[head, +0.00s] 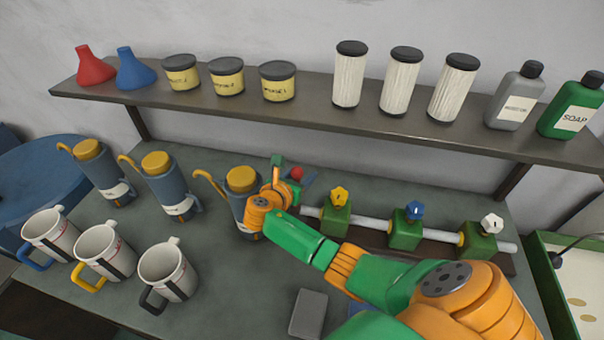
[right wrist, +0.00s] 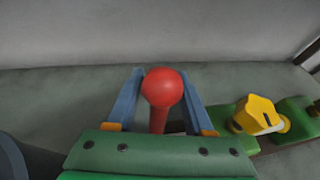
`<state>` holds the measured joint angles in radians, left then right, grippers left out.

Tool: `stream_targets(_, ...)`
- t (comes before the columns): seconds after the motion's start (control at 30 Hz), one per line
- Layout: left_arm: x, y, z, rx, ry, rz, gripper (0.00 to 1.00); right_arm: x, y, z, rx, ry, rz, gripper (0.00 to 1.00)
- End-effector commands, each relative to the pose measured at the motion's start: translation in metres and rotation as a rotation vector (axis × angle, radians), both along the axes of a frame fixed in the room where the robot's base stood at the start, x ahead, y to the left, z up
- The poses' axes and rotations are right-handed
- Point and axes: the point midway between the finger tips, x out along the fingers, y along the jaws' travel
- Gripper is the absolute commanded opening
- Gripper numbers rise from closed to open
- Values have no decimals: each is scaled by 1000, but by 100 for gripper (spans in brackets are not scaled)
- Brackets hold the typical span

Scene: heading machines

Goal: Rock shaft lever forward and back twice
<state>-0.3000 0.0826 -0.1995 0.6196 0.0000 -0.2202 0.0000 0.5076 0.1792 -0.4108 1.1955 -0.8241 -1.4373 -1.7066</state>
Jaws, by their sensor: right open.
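The lever shows as a red ball knob (head: 297,173) at the left end of a pale horizontal shaft (head: 376,227). In the right wrist view the red knob (right wrist: 162,88) sits on a short red stem. My right gripper (head: 302,182) is at the knob, and its two blue fingers (right wrist: 164,76) stand on either side of it with gaps visible. It is open and not closed on the knob. The lower part of the stem and its base are hidden by the gripper. My left gripper is not in view.
Green blocks with yellow (head: 338,196), blue (head: 414,210) and white (head: 491,223) knobs sit along the shaft. A blue oil can (head: 243,190) stands close left of my gripper. White mugs (head: 168,272) stand front left. A loaded shelf (head: 300,112) runs behind, above the bench.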

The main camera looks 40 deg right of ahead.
Motion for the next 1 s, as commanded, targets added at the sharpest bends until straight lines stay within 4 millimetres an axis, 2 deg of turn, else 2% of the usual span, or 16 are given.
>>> stream_targets(0.03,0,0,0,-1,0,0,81,0,0,0,0,0,0,47)
stream_targets(0.2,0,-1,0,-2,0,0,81,0,0,0,0,0,0,1)
stream_targets(1.0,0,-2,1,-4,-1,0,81,1,-1,4,-7,-8,1,0)
